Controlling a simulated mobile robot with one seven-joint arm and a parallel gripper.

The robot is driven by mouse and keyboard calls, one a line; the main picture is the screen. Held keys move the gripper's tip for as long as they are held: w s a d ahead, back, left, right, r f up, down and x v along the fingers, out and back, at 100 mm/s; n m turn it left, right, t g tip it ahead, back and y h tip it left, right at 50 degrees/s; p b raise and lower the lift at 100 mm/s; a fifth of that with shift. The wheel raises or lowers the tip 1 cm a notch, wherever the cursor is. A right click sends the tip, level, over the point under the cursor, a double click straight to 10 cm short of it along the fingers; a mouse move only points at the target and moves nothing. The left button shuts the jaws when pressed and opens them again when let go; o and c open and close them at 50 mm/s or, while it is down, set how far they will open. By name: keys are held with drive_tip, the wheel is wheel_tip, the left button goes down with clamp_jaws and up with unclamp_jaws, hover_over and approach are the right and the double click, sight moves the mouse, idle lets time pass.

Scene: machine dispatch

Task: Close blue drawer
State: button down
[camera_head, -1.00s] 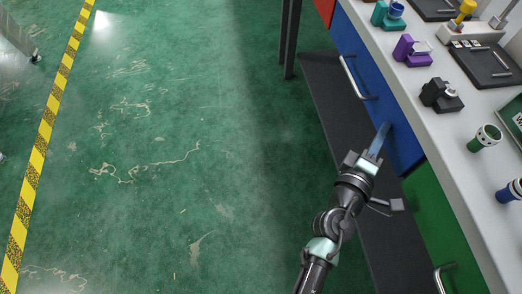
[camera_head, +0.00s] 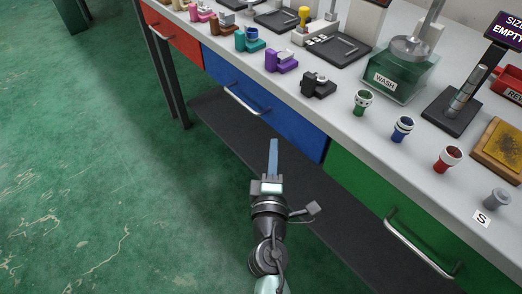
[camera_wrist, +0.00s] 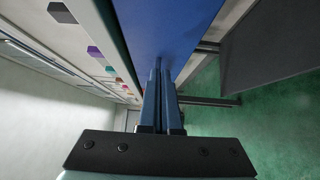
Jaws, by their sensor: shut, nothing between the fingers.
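The blue drawer (camera_head: 284,122) is in the middle of the bench front in the head view, with a silver bar handle (camera_head: 243,101) on its left half. Its front looks flush, or nearly so, with the red and green fronts beside it. My gripper (camera_head: 273,145) is in front of the drawer's right half, below and right of the handle. Its blue fingers are together with nothing between them. In the wrist view the fingers (camera_wrist: 158,70) point along the blue front (camera_wrist: 165,25); I cannot tell whether they touch it.
A red drawer (camera_head: 172,35) is at the left and a green drawer (camera_head: 355,190) with a handle (camera_head: 420,246) at the right. The white benchtop (camera_head: 335,110) carries fixtures, cups and a wash tank (camera_head: 400,72). A dark lower shelf (camera_head: 225,125) runs underneath.

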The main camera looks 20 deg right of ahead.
drive_tip(key=b+v, duration=0.1)
drive_tip(key=v, duration=0.6)
drive_tip(key=shift+s+f+b, duration=0.15)
drive_tip(key=shift+s+b, duration=0.15)
drive_tip(key=shift+s, duration=0.1)
drive_tip(key=shift+a, duration=0.1)
drive_tip(key=w+a+r+m+t, duration=0.2)
drive_tip(key=r+m, duration=0.2)
drive_tip(key=r, duration=0.6)
drive_tip(key=w+a+r+m+t, duration=0.15)
drive_tip(key=r+m, duration=0.25)
drive_tip(key=r, duration=0.7)
drive_tip(key=w+a+r+m+t, duration=0.2)
drive_tip(key=r+m, duration=0.2)
drive_tip(key=r, duration=0.6)
drive_tip(key=s+a+r+t+y+p, duration=0.1)
drive_tip(key=s+a+r+t+y, duration=0.3)
drive_tip(key=r, duration=0.7)
drive_tip(key=s+a+r+t+y, duration=0.2)
drive_tip(key=s+a+r+y, duration=0.3)
drive_tip(key=r, duration=0.5)
wheel_tip(320, 180, up, 22)
drive_tip(key=p, duration=2.3)
drive_tip(key=shift+w+m+h, duration=0.4)
drive_tip(key=shift+r, duration=0.1)
